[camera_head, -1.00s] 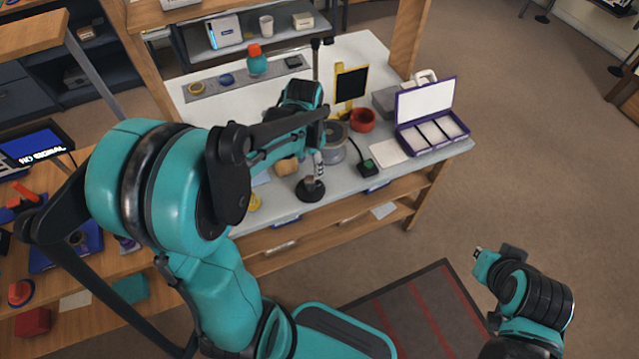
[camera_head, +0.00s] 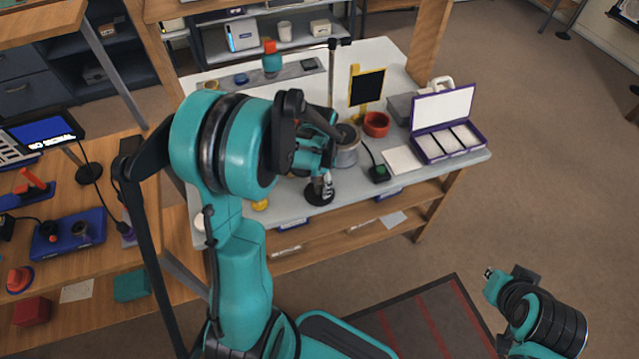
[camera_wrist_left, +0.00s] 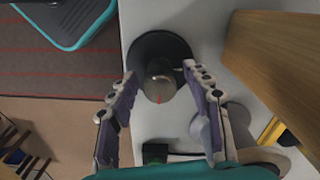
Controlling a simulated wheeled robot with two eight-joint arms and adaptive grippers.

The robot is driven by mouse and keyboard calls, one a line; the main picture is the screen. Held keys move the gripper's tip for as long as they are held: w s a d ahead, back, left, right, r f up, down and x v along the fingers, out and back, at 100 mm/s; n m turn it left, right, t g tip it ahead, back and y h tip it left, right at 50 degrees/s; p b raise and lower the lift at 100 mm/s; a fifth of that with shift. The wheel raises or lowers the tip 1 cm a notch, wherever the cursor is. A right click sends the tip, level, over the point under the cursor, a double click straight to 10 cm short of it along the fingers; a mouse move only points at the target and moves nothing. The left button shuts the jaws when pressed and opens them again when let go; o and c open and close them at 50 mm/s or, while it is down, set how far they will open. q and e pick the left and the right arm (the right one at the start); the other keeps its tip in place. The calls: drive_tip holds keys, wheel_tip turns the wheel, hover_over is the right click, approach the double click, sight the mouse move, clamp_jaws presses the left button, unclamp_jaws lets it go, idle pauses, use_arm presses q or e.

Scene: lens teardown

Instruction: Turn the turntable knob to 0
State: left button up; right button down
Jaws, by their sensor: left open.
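A small black box with a green top (camera_head: 378,173) sits on the white bench, cabled toward a grey round drum (camera_head: 347,152); it may be the turntable knob box, but no dial marks are readable. In the left wrist view the dark box (camera_wrist_left: 155,152) is at the bottom, partly cut off. A round black base (camera_head: 318,196) stands at the bench's front edge. My left gripper (camera_head: 327,185) is over that base. In the wrist view its open fingers (camera_wrist_left: 160,75) stand either side of a small metallic upright piece (camera_wrist_left: 158,88) on the base. My right gripper (camera_head: 491,275) is away over the floor.
A purple-edged compartment box (camera_head: 445,145), a white pad (camera_head: 402,160), a red bowl (camera_head: 376,124) and a yellow-framed black panel (camera_head: 367,87) stand right of and behind the drum. A thin upright post (camera_head: 332,75) rises behind. The floor at right is free.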

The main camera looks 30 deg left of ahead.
use_arm(q)
clamp_jaws()
